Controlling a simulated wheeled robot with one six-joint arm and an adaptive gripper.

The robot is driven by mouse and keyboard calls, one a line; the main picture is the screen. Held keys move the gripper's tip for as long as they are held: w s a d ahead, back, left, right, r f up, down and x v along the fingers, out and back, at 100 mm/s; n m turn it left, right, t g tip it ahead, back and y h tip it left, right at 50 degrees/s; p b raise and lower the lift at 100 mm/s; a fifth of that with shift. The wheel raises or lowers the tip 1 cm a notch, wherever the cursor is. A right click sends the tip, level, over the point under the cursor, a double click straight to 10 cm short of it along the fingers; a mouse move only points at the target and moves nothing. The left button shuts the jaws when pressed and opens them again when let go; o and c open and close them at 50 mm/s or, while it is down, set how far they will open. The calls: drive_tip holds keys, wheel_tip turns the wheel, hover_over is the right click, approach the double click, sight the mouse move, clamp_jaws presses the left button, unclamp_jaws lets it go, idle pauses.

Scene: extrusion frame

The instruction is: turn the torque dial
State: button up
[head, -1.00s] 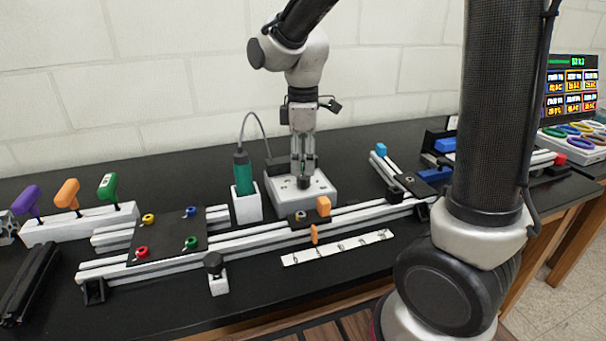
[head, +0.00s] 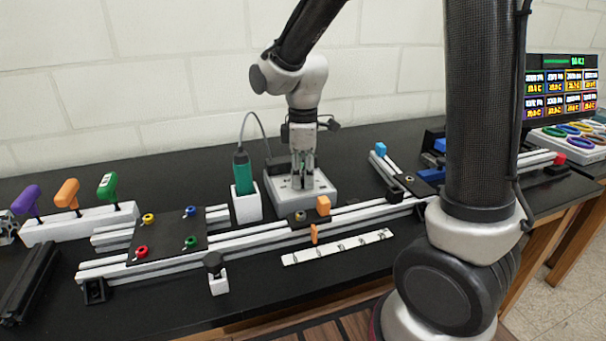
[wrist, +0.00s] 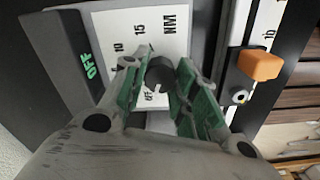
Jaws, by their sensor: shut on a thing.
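The torque dial is a dark round knob (wrist: 160,74) on a white scale plate (wrist: 165,35) marked 10, 15 and NM. A pale mark on the knob points toward the bottom of the wrist view, near small lettering that looks like OFF. In the head view the dial's pale box (head: 325,196) stands behind the long rail, and the knob is hidden by my fingers. My gripper (wrist: 157,78) points down at the box, its green-padded fingers on either side of the knob and shut on it. It also shows in the head view (head: 303,183).
A dark display (wrist: 90,66) beside the plate reads OFF in green. A green driver (head: 242,172) stands in a white holder left of the box. An orange block (head: 323,205) sits on the rail in front. Colored handles (head: 67,194) stand far left.

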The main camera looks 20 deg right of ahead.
sight(303, 175)
drive_tip(key=shift+m, duration=3.4)
drive_tip(key=o, duration=1)
wheel_tip(303, 175, up, 12)
drive_tip(key=shift+r, duration=0.1)
